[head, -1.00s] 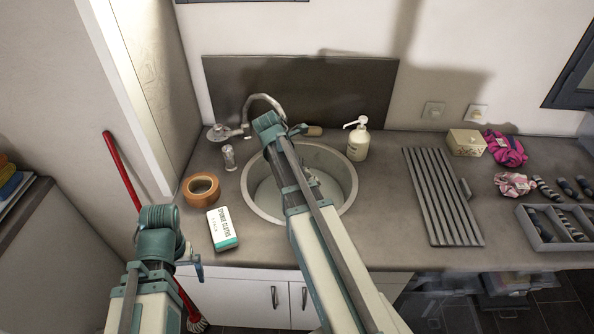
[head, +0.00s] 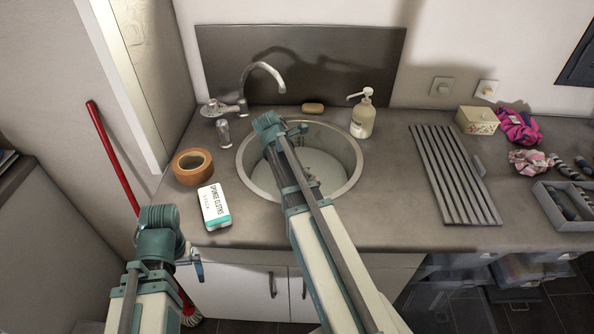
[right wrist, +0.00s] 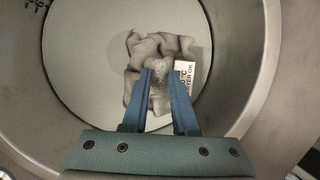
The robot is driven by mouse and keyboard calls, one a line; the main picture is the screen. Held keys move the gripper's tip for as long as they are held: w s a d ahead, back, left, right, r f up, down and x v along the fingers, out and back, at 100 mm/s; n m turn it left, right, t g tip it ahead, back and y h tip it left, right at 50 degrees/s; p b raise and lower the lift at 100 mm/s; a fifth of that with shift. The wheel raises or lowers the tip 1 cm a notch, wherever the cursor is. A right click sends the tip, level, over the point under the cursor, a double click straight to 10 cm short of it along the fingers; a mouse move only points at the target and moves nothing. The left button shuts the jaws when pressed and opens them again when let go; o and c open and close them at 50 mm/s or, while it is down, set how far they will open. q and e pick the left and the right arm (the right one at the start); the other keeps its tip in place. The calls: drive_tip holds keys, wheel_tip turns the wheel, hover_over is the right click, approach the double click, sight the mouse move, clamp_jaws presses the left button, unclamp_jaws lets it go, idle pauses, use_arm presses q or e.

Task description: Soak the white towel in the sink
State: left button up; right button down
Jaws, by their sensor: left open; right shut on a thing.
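The white towel (right wrist: 158,50) lies crumpled inside the round sink in the right wrist view, with a small printed tag (right wrist: 184,70) at its right. My right gripper (right wrist: 160,74) points down into the sink, its blue fingers shut on the towel. Whether the towel touches the bottom is hard to tell. In the head view my right arm covers part of the sink (head: 349,150) and hides the towel. The tap (head: 262,68) arches behind the sink; no water stream is visible. My left gripper (head: 196,264) is open and empty, low in front of the counter.
A ribbed drainer (head: 452,175) lies to the right. A red-handled mop (head: 112,158) leans at left.

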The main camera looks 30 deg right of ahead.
drive_tip(key=shift+f+b, duration=2.25)
drive_tip(key=shift+f, duration=0.5)
drive_tip(key=c, duration=0.6)
unclamp_jaws()
drive_tip(key=shift+r, duration=0.2)
drive_tip(key=p+v, duration=1.2)
drive_tip(key=v, duration=0.1)
drive_tip(key=shift+r+p, duration=0.25)
drive_tip(key=shift+p, duration=0.15)
